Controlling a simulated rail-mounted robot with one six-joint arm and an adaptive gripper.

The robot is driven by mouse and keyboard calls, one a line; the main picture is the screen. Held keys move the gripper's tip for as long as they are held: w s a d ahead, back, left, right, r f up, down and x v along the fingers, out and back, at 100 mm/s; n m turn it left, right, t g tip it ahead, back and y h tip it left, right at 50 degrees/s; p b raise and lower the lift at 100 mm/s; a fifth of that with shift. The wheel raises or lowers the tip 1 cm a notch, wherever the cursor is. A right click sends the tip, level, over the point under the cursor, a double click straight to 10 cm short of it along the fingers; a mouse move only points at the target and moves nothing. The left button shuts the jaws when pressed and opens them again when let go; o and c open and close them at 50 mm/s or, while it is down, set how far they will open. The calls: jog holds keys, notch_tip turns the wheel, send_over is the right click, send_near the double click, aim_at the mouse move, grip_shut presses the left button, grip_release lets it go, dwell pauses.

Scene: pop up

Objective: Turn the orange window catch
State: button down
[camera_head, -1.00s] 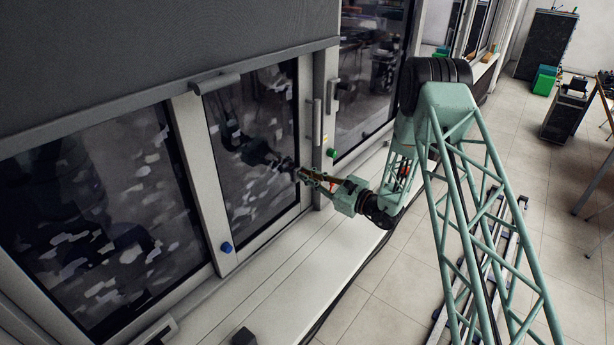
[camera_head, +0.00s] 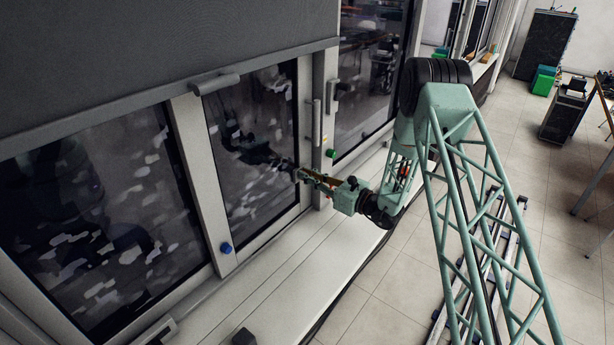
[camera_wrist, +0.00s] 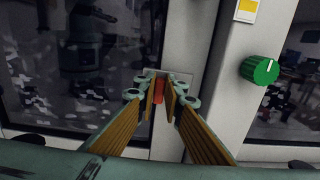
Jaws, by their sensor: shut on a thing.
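The orange window catch (camera_wrist: 159,90) shows in the wrist view as a small orange-red piece on a pale plate (camera_wrist: 172,76) on the window frame. My gripper (camera_wrist: 162,98) is shut on it, with the brown-padded fingers on either side of it. Most of the catch is hidden between the fingers, so its angle is hard to tell. In the head view my gripper (camera_head: 301,174) reaches the frame beside the middle window pane. The catch cannot be made out there.
A green knob (camera_wrist: 260,70) sits on the frame to the right, below a yellow label (camera_wrist: 245,11). A blue knob (camera_head: 226,247) is lower left in the head view. A grey handle bar (camera_head: 316,122) stands above my gripper. The white sill (camera_head: 290,270) runs below.

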jog(key=c, duration=2.7)
grip_release()
jog(key=shift+d, duration=0.1)
jog(key=shift+v, duration=5.9)
jog(key=shift+r, duration=0.15)
